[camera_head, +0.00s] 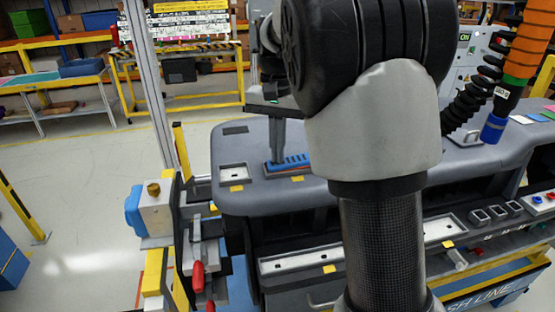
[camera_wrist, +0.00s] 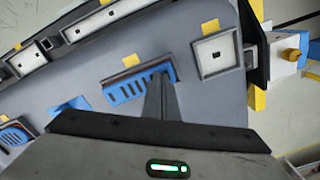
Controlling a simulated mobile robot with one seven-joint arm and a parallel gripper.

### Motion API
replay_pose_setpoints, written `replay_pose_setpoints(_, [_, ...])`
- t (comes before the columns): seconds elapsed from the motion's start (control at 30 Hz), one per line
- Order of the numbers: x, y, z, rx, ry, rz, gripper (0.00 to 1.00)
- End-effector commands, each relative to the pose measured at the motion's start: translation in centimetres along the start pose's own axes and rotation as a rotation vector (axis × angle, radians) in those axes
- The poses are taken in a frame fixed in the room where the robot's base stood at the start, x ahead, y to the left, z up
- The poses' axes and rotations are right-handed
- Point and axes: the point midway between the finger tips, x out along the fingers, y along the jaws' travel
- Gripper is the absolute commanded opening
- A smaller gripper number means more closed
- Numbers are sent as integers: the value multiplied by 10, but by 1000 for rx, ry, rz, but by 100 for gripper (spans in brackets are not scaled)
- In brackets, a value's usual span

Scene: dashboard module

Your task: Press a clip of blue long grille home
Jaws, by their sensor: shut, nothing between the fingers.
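The blue long grille (camera_head: 296,162) lies in a slot on top of the grey dashboard, left of my arm. The clips themselves are not distinguishable.
The grey dashboard (camera_head: 240,150) carries yellow tabs and a white-floored square recess (camera_wrist: 217,54) beside the grille. Another blue piece (camera_wrist: 68,107) lies on the other side. A fixture with a red-handled clamp (camera_head: 198,276) stands at the front left. An orange-sleeved tool (camera_head: 525,48) hangs at right.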

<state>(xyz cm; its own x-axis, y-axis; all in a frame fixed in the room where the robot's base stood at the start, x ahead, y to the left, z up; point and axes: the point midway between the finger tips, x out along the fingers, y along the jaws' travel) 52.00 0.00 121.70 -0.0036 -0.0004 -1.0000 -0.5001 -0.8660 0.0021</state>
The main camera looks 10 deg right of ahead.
Motion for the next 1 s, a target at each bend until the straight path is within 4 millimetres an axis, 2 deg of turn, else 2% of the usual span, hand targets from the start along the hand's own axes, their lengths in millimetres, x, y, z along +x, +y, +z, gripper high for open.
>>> replay_pose_setpoints(0.2, [-26,0,0,0,1,-1,0])
replay_pose_setpoints(0.7, [-75,0,0,-1,3,-2,0])
replay_pose_setpoints(1.0, [-78,0,0,0,3,-2,0])
